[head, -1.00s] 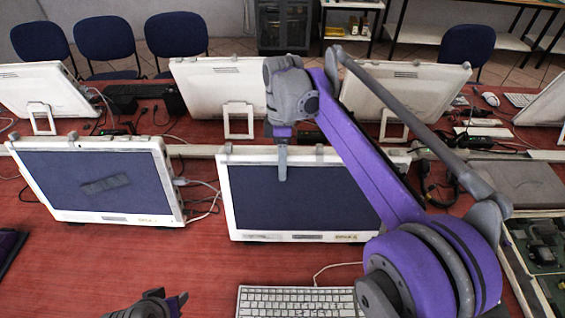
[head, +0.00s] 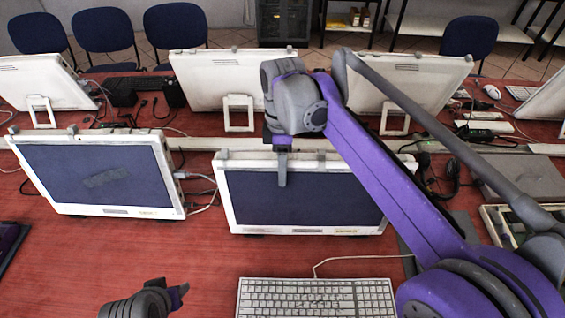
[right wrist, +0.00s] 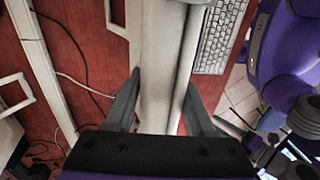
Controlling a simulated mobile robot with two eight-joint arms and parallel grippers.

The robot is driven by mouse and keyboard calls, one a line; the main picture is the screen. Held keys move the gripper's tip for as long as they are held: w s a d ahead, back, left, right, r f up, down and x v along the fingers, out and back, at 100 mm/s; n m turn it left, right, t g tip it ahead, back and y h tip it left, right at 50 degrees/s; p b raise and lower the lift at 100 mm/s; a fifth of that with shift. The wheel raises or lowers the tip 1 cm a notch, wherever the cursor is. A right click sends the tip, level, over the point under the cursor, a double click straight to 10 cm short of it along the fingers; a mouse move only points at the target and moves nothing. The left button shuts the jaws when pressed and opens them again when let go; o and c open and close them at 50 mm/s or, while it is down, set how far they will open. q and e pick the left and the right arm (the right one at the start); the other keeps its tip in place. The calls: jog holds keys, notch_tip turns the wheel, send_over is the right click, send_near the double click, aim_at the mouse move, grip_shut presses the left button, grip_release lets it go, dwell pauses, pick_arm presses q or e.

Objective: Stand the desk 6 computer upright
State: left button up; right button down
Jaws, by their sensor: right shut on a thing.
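The middle front computer (head: 300,205) is a white all-in-one with a dark screen, standing slightly tilted behind the keyboard; its label is too small to read. My right gripper (head: 282,172) is shut on its top edge, one finger showing in front of the screen. In the right wrist view the white casing (right wrist: 160,60) lies between the two fingers of this gripper (right wrist: 162,80). The computer's back and foot are hidden in the head view. My left gripper (head: 180,292) is low at the front left, away from the computer; its opening cannot be made out.
A similar computer (head: 95,175) stands on the left with cables beside it. A white keyboard (head: 315,298) lies in front. Computers of the back row (head: 230,90) stand behind a pale rail (head: 195,144). The red desk (head: 70,265) is clear at front left.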

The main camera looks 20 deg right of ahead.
jog(key=c, duration=0.7)
grip_release()
jog(key=shift+s+f, duration=0.1)
jog(key=shift+s, duration=0.1)
jog(key=o, duration=0.4)
jog(key=shift+s+a, duration=0.1)
jog(key=r, duration=0.3)
jog(key=w+r, duration=0.1)
jog(key=r, duration=0.3)
jog(key=r+p, duration=0.1)
jog(key=r, duration=0.3)
jog(key=shift+w+d, duration=0.25)
jog(key=shift+f, duration=0.1)
